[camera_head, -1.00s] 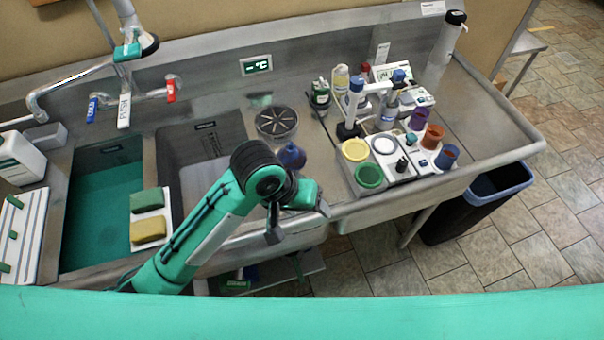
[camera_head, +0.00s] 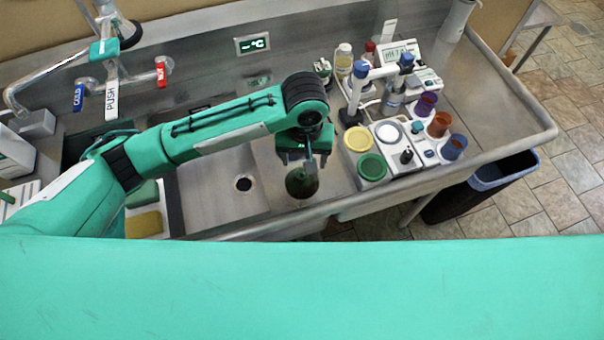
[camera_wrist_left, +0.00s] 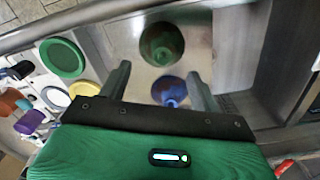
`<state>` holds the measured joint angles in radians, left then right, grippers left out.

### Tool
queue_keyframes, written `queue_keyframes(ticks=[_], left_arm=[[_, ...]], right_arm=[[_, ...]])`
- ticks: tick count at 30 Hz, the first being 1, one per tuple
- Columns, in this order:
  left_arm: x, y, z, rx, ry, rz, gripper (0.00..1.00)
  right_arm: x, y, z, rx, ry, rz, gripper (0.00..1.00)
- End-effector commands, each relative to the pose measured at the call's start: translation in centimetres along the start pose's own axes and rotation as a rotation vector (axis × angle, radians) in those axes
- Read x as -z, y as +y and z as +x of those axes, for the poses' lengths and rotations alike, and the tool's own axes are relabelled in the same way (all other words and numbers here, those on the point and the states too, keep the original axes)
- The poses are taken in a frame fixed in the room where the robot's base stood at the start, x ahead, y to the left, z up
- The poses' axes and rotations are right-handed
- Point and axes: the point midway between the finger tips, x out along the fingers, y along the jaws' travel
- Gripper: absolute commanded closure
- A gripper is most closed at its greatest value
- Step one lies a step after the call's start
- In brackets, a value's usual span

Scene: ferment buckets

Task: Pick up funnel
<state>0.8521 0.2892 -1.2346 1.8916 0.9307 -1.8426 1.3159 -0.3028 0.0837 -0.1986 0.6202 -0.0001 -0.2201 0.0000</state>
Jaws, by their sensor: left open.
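A blue, round, funnel-like piece (camera_wrist_left: 172,91) lies on the steel counter between my left fingers in the left wrist view. A dark green, round, funnel-like piece (camera_wrist_left: 161,44) lies just beyond it, towards the counter's front edge. In the head view the green piece (camera_head: 302,183) shows below my left gripper (camera_head: 308,165), and the blue one is hidden behind the gripper. My left gripper (camera_wrist_left: 160,78) is open and points down over the blue piece, with nothing visibly held. Its height above the piece is hard to tell. My right gripper is not in view.
A rack with a yellow lid (camera_head: 358,139), a green lid (camera_head: 372,167) and coloured cups stands close on the right. Bottles (camera_head: 343,60) and a pH meter (camera_head: 400,56) are behind it. A sink basin (camera_head: 215,190) with a drain opens on the left.

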Motion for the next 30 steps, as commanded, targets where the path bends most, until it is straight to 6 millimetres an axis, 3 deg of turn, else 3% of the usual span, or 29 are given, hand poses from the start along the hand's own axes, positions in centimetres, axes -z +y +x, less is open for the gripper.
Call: queue_keyframes(ticks=[4,11,21,29,30], left_arm=[[0.0,0.0,2.3,0.001,-0.002,-0.001,0.36],[0.1,-0.1,3.9,0.001,0.000,0.001,0.36],[0.5,-0.6,8.3,0.000,0.001,0.002,0.36],[0.5,-0.6,8.8,-0.001,0.002,0.002,0.36],[0.5,-0.6,8.8,-0.001,0.002,0.002,0.40]], right_arm=[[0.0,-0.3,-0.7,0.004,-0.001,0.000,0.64],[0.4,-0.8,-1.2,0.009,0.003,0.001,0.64],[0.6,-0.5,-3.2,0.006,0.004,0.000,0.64],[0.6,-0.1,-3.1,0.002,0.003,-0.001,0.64],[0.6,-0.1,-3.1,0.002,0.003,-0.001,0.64]])
